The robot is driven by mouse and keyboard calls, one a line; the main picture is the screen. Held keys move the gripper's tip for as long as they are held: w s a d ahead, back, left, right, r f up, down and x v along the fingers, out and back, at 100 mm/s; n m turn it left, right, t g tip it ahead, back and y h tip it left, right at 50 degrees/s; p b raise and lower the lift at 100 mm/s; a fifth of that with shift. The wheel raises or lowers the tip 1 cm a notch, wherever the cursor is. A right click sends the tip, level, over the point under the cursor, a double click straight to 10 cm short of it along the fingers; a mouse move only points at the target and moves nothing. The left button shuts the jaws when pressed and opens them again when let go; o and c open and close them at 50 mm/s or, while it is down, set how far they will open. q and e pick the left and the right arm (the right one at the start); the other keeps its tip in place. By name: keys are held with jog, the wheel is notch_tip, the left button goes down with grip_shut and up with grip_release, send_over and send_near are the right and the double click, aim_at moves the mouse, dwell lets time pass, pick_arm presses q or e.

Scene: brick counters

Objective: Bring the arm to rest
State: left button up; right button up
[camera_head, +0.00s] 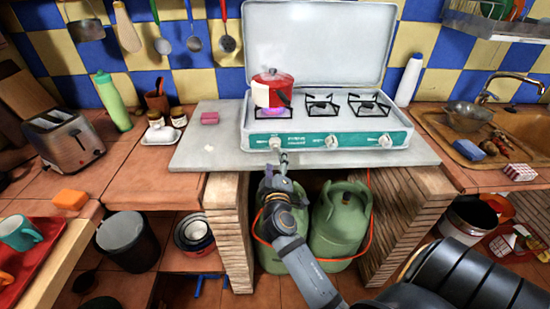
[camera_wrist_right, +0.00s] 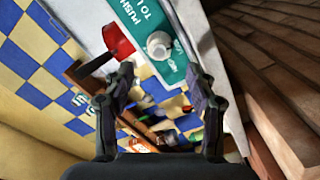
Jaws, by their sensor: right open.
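My right gripper (camera_head: 283,160) is in front of the stove's left knob (camera_head: 275,143), just below the front panel, with my right arm reaching up from the bottom of the head view. In the right wrist view the gripper (camera_wrist_right: 160,80) is open, with nothing between its fingers. A white knob (camera_wrist_right: 158,45) on the green panel shows beyond the fingertips, apart from them as far as I can tell. My left gripper is not in view.
A red pot (camera_head: 272,92) stands on the stove's left burner, with a purple glow under it. Green gas bottles (camera_head: 340,222) with an orange hose stand below the counter slab (camera_head: 200,150). Brick pillars (camera_head: 228,225) flank the opening.

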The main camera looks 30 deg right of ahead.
dwell(0.4)
jog(key=s+d+f+m+g, duration=0.2)
jog(key=s+f+m+g, duration=0.15)
jog(key=s+f, duration=0.3)
jog(key=s+a+f+g+y, duration=0.4)
jog(key=s+a+f, duration=0.1)
jog(key=s, duration=0.3)
jog(key=s+a+f+g+y, duration=0.4)
jog(key=s+a+f, duration=0.1)
jog(key=s, duration=0.2)
notch_tip(320, 180, down, 21)
jog(key=s+d+m+g+p, duration=0.1)
jog(key=s+d+g+p, duration=0.1)
jog(key=p, duration=0.1)
jog(key=s+f+p, duration=0.1)
jog(key=s+f, duration=0.6)
jog(key=s, duration=0.2)
jog(key=s+d+f+p, duration=0.1)
jog(key=s+f+p, duration=0.1)
jog(key=s+f, duration=0.6)
jog(key=s, duration=0.2)
jog(key=shift+s+d+g, duration=0.2)
jog(key=shift+s+g, duration=0.1)
jog(key=shift+g, duration=0.05)
